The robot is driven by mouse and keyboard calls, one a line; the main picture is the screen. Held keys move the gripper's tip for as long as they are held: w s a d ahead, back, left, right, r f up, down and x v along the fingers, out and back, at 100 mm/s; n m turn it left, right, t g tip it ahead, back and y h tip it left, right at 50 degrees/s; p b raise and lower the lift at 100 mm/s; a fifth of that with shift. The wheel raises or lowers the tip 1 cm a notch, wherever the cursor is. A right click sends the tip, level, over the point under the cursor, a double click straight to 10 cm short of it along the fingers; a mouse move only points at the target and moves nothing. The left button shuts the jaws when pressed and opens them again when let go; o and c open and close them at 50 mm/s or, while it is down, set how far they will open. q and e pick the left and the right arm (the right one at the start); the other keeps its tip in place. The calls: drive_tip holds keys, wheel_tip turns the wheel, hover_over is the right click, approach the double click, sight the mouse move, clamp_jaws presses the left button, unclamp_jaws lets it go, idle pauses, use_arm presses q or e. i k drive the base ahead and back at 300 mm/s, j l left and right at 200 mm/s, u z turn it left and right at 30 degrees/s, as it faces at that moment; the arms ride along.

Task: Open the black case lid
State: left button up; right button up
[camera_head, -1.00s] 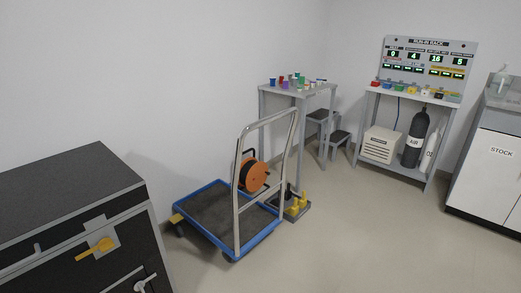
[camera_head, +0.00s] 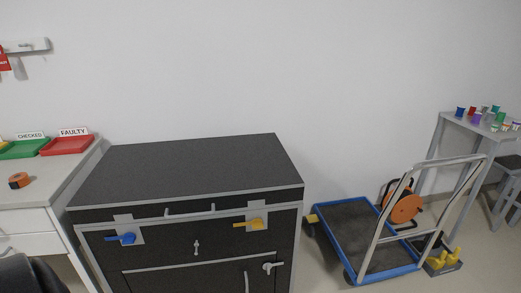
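The black case (camera_head: 180,240) stands against the wall at centre left, with grey metal edges. Its flat black lid (camera_head: 190,168) is down. On the front are a blue latch (camera_head: 122,238) at the left and a yellow latch (camera_head: 250,224) at the right, each on a grey plate. A pale bar handle (camera_head: 190,211) lies between them near the lid seam. Neither of my grippers shows in the head view.
Left of the case is a white drawer bench (camera_head: 30,219) with a green tray (camera_head: 24,148), a red tray (camera_head: 67,145) and an orange tape roll (camera_head: 19,180). A blue-edged trolley (camera_head: 326,235) with an orange reel (camera_head: 404,207) stands to the right. A dark rounded shape (camera_head: 30,275) shows at bottom left.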

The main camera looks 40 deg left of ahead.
sight(135, 183)
drive_tip(key=u, duration=1.7)
